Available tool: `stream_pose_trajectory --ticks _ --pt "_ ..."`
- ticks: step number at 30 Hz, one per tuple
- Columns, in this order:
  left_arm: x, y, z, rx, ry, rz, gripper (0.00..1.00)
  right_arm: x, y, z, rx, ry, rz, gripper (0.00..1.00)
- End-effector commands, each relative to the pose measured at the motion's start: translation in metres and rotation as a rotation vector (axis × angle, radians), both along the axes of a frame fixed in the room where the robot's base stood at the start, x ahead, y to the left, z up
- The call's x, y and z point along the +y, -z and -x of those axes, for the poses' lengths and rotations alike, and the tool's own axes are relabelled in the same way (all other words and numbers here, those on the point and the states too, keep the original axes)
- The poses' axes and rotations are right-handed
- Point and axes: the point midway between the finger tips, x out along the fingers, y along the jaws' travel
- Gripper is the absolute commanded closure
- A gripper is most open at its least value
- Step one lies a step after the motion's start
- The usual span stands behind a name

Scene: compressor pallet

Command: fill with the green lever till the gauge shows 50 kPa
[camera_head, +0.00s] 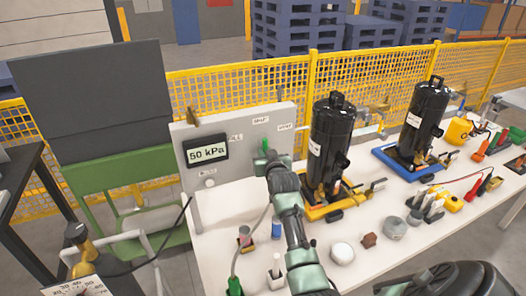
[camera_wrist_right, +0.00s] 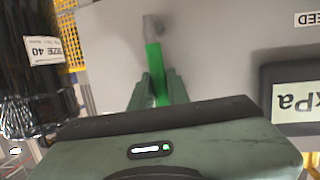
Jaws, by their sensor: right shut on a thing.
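The gauge (camera_head: 207,151) on the pale upright panel (camera_head: 187,131) reads 50 kPa in the head view. Part of its display, upside down, shows at the right of the right wrist view (camera_wrist_right: 298,102). The green lever (camera_head: 265,145) stands on the panel to the right of the gauge. My right gripper (camera_head: 266,158) is at the lever. In the right wrist view the green lever (camera_wrist_right: 155,70) runs up between the fingers of my right gripper (camera_wrist_right: 158,88), which is shut on it. The gripper hides part of the lever. My left gripper is not in view.
Black compressors stand on a yellow base (camera_head: 335,209) and a blue base (camera_head: 398,163) right of my arm. Small parts, including a white round piece (camera_head: 342,251), lie on the white table (camera_head: 215,270). A yellow mesh fence (camera_head: 225,88) runs behind.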

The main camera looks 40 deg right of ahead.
Motion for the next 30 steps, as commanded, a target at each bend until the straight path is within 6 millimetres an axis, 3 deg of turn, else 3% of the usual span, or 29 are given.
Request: stream_pose_trajectory --ticks 14,15,17,30 --pt "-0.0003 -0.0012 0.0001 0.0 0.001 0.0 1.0 -0.0011 0.0024 0.0008 0.0 0.001 -0.018 1.0" --pt "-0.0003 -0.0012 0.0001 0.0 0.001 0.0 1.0 -0.0011 0.0025 0.0008 0.0 0.001 -0.018 0.81" --pt "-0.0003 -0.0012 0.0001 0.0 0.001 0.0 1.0 -0.0011 0.0023 0.0008 0.0 0.001 -0.018 0.64" --pt "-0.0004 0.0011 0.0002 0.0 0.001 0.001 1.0 0.0019 0.0001 0.0066 -0.004 0.001 -0.015 0.62"
